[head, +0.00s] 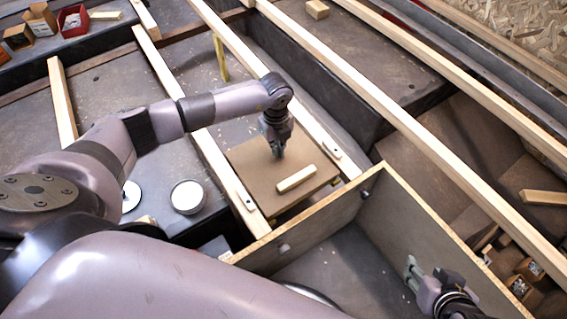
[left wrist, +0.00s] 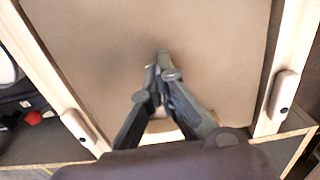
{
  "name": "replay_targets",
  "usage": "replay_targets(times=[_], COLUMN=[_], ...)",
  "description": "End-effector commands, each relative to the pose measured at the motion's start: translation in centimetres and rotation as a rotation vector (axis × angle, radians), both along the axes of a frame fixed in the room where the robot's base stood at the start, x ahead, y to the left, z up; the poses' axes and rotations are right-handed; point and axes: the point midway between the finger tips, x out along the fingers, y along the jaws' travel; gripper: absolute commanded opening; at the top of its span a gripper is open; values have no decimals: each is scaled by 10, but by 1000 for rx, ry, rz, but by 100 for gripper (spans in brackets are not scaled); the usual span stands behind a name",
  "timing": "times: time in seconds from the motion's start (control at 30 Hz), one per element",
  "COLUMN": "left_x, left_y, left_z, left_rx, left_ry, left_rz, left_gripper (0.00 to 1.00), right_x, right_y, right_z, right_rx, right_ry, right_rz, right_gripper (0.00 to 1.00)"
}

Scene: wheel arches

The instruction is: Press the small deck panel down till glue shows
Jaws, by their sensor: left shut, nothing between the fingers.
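The small deck panel (head: 250,172) is a flat brown board between two pale wooden beams, with a pale wood block (head: 297,179) on its top. My left gripper (head: 277,153) is shut and empty, pointing down over the panel's middle, beyond the block. In the left wrist view the panel (left wrist: 150,30) fills the middle, and the shut fingertips (left wrist: 163,62) are at or just above its face; I cannot tell if they touch. The fingers partly hide the block there. Glue at the panel's edges is too small to make out. My right gripper (head: 414,276) is low at the right, its opening unclear.
Small wooden tabs with dark screws sit on the beams beside the panel, one left (head: 245,200) and one right (head: 332,149). An open plywood-edged box (head: 385,178) stands in front. A round white-topped tin (head: 187,197) is left of the panel. Long beams cross behind.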

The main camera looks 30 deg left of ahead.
Motion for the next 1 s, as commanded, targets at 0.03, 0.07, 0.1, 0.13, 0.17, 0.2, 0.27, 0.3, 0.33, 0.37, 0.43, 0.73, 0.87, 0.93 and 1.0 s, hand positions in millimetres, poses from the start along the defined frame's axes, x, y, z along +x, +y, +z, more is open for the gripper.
replay_targets(times=[0.03,0.07,0.1,0.13,0.17,0.2,0.27,0.3,0.33,0.37,0.43,0.73,0.87,0.93,1.0], left_x=[0,0,0,0,0,0,0,0,0,0,0,0,0,0,0], left_y=[0,0,0,0,0,0,0,0,0,0,0,0,0,0,0], left_z=[-1,-1,-1,-2,-2,-2,-2,-3,-3,-3,-3,-5,-6,-7,-7], left_rx=[0,0,0,0,0,0,0,0,0,0,0,0,0,0,0], left_ry=[0,0,0,0,0,0,0,0,0,0,0,0,0,0,0], left_rz=[0,0,0,0,0,0,0,0,0,0,0,0,0,0,0], left_gripper=[0,0,0,0,0,0,0,0,0,0,0,0,0,0,0], right_x=[1,2,3,3,4,4,5,6,6,7,9,14,17,17,19], right_y=[0,1,1,1,1,1,2,2,3,3,4,6,6,6,7], right_z=[0,1,1,2,2,2,2,2,3,3,4,7,8,8,9], right_rx=[1,2,3,4,5,5,6,7,8,8,11,17,19,20,21], right_ry=[-7,-11,-17,-19,-20,-24,-27,-31,-35,-39,-48,-74,-86,-91,-98], right_rz=[0,0,0,1,1,2,3,3,3,4,5,8,8,8,8], right_gripper=[40,40,40,40,40,40,40,40,40,40,40,40,40,40,40])
